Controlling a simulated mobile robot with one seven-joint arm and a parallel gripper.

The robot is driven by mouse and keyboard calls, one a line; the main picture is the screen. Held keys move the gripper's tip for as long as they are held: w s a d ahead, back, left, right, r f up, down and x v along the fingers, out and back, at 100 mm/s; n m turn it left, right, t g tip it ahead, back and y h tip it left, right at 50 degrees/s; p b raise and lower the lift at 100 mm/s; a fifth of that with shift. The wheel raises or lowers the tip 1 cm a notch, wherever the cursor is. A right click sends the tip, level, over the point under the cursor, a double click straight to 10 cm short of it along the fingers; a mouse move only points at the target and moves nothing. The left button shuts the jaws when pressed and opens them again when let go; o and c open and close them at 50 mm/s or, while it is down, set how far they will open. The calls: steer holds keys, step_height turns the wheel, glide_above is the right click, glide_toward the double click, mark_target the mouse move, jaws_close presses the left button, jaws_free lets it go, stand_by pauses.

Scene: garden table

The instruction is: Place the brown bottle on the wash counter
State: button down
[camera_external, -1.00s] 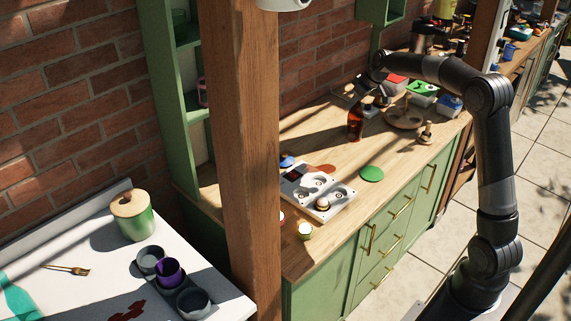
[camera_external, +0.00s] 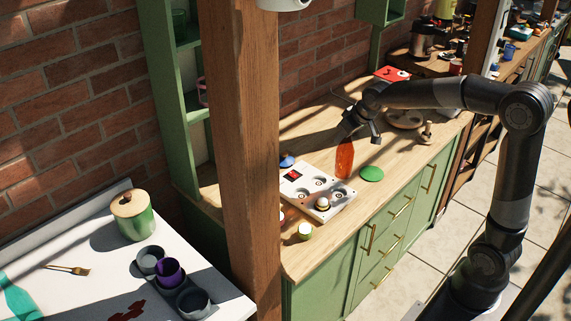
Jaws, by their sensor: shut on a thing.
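The brown bottle (camera_external: 345,158) shows orange-brown and translucent in the sunlight, roughly upright with a slight tilt. My gripper (camera_external: 352,138) is shut on its upper end from above. The bottle is over the wooden counter (camera_external: 330,115), behind the white hob-like panel and left of the green disc; its base seems raised off the wood. The gripper partly hides the bottle's neck. A white counter (camera_external: 110,255) stands at the lower left, beyond the wooden post; I cannot tell for certain whether it is the wash counter.
A wooden post (camera_external: 248,140) stands between the two counters. The white panel (camera_external: 318,190), green disc (camera_external: 371,173) and a small green-white jar (camera_external: 305,231) lie on the wood. The white counter holds a lidded pot (camera_external: 132,220) and cups (camera_external: 170,272); its middle has free room.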

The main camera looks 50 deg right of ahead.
steer(key=w+d+r+m+h, duration=0.1)
steer(key=w+d, duration=0.3)
steer(key=d, duration=0.8)
steer(key=w+d+m, duration=0.2)
steer(key=w+d, duration=0.2)
steer(key=d, duration=0.8)
steer(key=w+a+f, duration=0.7)
steer(key=f, duration=0.3)
steer(key=shift+w+a+f, duration=0.35)
steer(key=shift+w+a, duration=0.05)
steer(key=shift+f, duration=0.1)
steer(key=c, duration=1.2)
jaws_free()
steer(key=shift+o, duration=0.2)
